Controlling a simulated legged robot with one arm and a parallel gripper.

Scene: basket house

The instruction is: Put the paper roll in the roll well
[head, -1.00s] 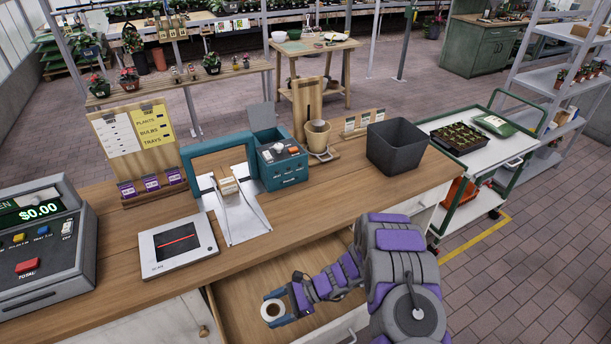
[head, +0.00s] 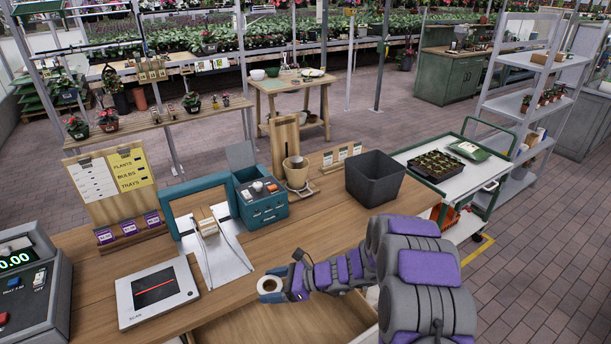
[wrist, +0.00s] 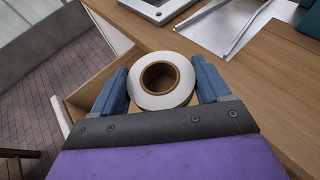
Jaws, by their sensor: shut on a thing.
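The paper roll (wrist: 144,97) is white with a brown cardboard core. In the wrist view it sits between the two blue fingers of my gripper (wrist: 162,88), which is shut on it. In the head view the roll (head: 267,285) and my gripper (head: 272,288) are above the open drawer near the counter's front edge. A teal machine (head: 264,209) with an open grey lid (head: 240,156) stands on the counter, farther back and left of the roll.
The open wooden drawer (head: 250,328) is below the roll. A flat scanner (head: 157,294) and a cash register (head: 30,290) are to the left.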

